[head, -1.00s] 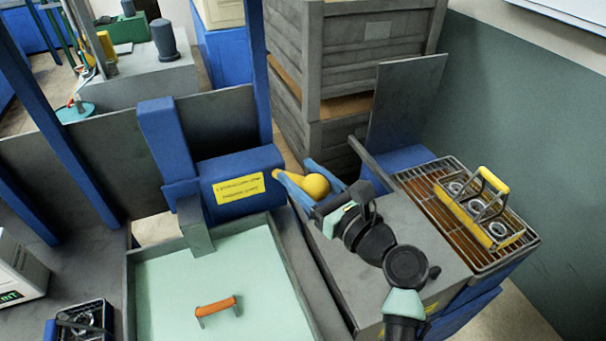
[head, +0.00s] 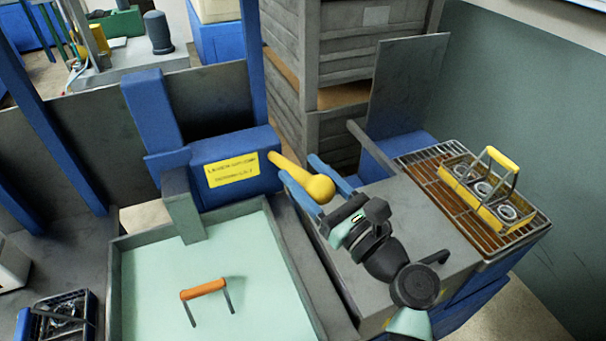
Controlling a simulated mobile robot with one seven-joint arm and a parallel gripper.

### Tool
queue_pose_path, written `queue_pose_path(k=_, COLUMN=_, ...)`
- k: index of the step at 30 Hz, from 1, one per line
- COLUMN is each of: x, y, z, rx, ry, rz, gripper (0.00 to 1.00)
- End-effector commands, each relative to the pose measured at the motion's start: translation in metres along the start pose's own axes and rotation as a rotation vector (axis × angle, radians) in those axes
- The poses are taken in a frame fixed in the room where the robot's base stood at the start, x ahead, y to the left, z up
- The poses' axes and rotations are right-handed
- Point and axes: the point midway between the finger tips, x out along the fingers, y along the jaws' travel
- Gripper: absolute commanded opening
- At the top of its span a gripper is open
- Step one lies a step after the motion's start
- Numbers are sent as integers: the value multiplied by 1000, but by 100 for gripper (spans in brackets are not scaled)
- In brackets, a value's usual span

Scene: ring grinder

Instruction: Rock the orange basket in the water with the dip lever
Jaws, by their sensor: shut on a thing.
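The dip lever (head: 290,168) is a yellow bar with a round knob, sticking out of the right side of a blue housing with a yellow label. It slopes down to the right. My gripper (head: 300,167) has its two blue fingers on either side of the lever near the knob, shut on it. The orange basket shows only as an orange handle (head: 203,288) with two thin grey legs above the water (head: 160,275) in the grey tank. The rest of the basket is hidden under the pale green, opaque water.
A wire rack (head: 420,175) at the right carries a yellow-handled basket (head: 478,200) with several round metal parts. Another small basket (head: 62,315) stands at the lower left. A grey panel (head: 410,95) stands upright behind my arm.

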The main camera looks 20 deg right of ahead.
Motion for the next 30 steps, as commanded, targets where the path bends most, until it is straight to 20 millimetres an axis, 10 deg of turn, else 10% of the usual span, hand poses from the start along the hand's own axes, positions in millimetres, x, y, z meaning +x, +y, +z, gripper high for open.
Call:
queue_pose_path(k=9, x=-26, y=7, z=-42, rx=-15, ry=-65, rz=1, gripper=0)
queue_pose_path(k=22, x=-33, y=9, z=-47, rx=-18, ry=-65, rz=2, gripper=0)
queue_pose_path(k=23, x=-33, y=9, z=-47, rx=-18, ry=-65, rz=2, gripper=63)
queue_pose_path(k=27, x=-32, y=8, z=-47, rx=-19, ry=-66, rz=1, gripper=88)
queue_pose_path(k=30, x=-32, y=8, z=-46, rx=-19, ry=-66, rz=1, gripper=88)
